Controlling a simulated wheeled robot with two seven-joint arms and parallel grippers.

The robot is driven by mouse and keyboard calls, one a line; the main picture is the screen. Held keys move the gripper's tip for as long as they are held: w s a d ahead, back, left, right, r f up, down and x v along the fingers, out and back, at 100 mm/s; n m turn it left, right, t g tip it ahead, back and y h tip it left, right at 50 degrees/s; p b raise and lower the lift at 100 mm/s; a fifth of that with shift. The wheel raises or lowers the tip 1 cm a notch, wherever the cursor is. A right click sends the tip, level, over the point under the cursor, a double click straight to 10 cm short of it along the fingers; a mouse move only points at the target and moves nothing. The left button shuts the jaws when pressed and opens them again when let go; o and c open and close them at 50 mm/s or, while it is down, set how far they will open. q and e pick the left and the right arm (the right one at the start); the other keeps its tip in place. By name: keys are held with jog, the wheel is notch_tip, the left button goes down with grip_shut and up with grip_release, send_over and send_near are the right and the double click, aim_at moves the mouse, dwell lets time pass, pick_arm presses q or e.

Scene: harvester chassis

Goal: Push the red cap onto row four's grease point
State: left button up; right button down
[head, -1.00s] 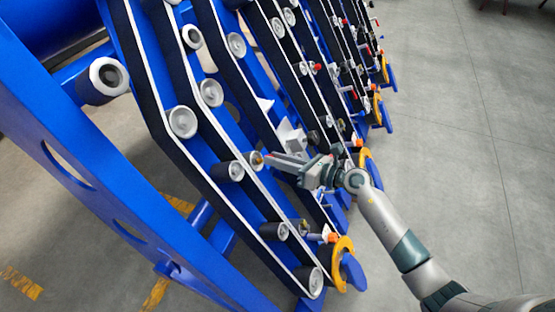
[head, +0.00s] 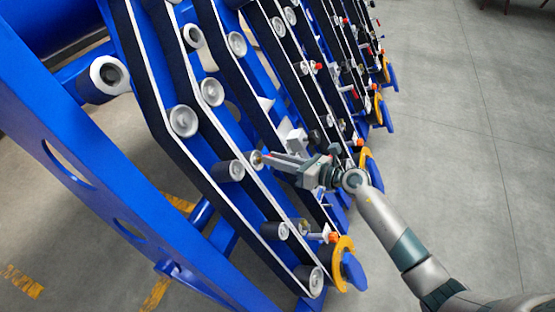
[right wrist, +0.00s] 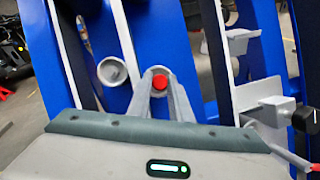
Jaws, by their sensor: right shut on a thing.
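My right gripper (head: 268,157) reaches in from the right and points left at the nearest belt row. In the right wrist view its fingertips (right wrist: 161,84) are closed around the red cap (right wrist: 160,82), which shows as a round red end between them. In the head view the cap is mostly hidden by the fingers. A small brass-coloured fitting (head: 257,158) sits at the end of a grey roller, right by the fingertips. I cannot tell whether the cap touches it. My left gripper is not in view.
Blue row frames with black belts and grey rollers (head: 183,121) fill the left and middle. Other red and orange parts (head: 331,237) sit on the rows. A white bracket (head: 294,136) stands close behind my gripper. Grey floor (head: 470,150) is open at right.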

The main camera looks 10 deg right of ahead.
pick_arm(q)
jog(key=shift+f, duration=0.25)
pick_arm(e)
jog(key=shift+w+a+f, duration=0.4)
jog(key=shift+a, duration=0.15)
jog(key=c, duration=1.5)
grip_release()
jog(key=shift+c, duration=0.2)
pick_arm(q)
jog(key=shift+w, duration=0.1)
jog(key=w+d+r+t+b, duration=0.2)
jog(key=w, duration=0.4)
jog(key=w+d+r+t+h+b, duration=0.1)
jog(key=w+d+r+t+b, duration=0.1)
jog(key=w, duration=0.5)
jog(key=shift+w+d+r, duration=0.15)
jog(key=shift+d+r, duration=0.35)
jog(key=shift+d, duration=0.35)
pick_arm(e)
jog(key=v, duration=1.7)
jog(key=shift+d, duration=0.2)
jog(key=shift+s, duration=0.15)
